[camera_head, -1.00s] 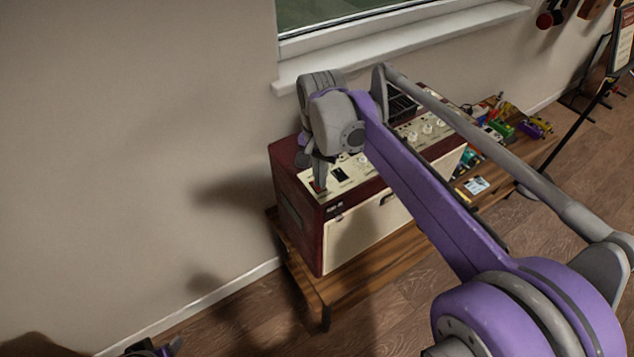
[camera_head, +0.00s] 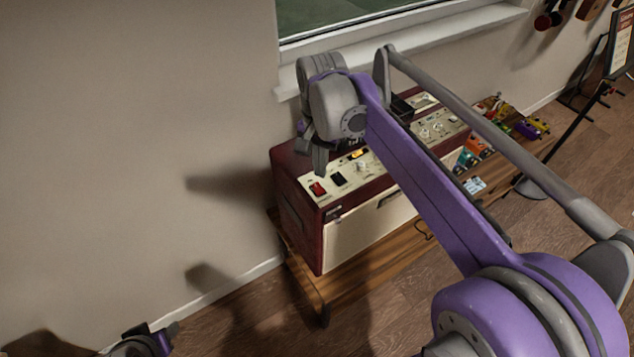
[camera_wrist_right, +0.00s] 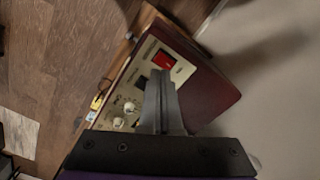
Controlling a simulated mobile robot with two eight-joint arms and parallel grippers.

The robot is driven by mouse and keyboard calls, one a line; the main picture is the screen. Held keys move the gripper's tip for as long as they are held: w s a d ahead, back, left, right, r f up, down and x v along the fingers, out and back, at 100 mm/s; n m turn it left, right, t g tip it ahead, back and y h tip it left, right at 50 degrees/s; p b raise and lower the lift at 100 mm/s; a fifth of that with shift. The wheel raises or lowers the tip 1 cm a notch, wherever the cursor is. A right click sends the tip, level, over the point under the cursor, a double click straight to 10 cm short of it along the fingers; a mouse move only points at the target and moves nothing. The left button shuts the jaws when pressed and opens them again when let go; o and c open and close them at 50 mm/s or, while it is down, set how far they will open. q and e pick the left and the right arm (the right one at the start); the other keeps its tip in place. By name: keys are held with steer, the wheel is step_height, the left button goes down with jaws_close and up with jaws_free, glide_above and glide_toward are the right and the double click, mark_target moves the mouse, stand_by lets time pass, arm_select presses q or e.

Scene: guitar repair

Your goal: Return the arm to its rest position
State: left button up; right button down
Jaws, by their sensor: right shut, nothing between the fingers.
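My right gripper (camera_head: 319,160) is shut and empty. It hangs over the left part of the control panel of a dark red amplifier (camera_head: 293,211), with a visible gap above the panel. In the right wrist view the closed fingers (camera_wrist_right: 158,80) point at the panel beside a red rocker switch (camera_wrist_right: 165,60). In the head view this red switch (camera_head: 318,189) is uncovered, just below the fingertips. The purple right arm reaches in from the lower right. A small dark and purple part of my left arm shows at the bottom left edge; its jaws cannot be made out.
The amplifier stands on a low wooden bench (camera_head: 350,285) against the wall. Several coloured pedals (camera_head: 480,150) lie on the bench to the right. A window sill (camera_head: 450,35) is behind the right wrist. A dark stand (camera_head: 570,130) is at the far right.

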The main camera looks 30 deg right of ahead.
arm_select(q)
steer(key=shift+w+r, duration=0.3)
steer(key=shift+r, duration=0.2)
arm_select(e)
steer(key=shift+w+r, duration=0.1)
steer(key=shift+r, duration=0.55)
arm_select(q)
steer(key=shift+s, duration=0.1)
arm_select(e)
steer(key=s+a+f+n+t, duration=0.3)
steer(key=s+f+n, duration=0.2)
steer(key=s+f, duration=0.1)
steer(key=s+a+f+n+t, duration=0.2)
steer(key=s+a+f+n, duration=0.1)
steer(key=s+f+n, duration=0.3)
steer(key=shift+s+a+t, duration=0.4)
steer(key=shift+s, duration=0.4)
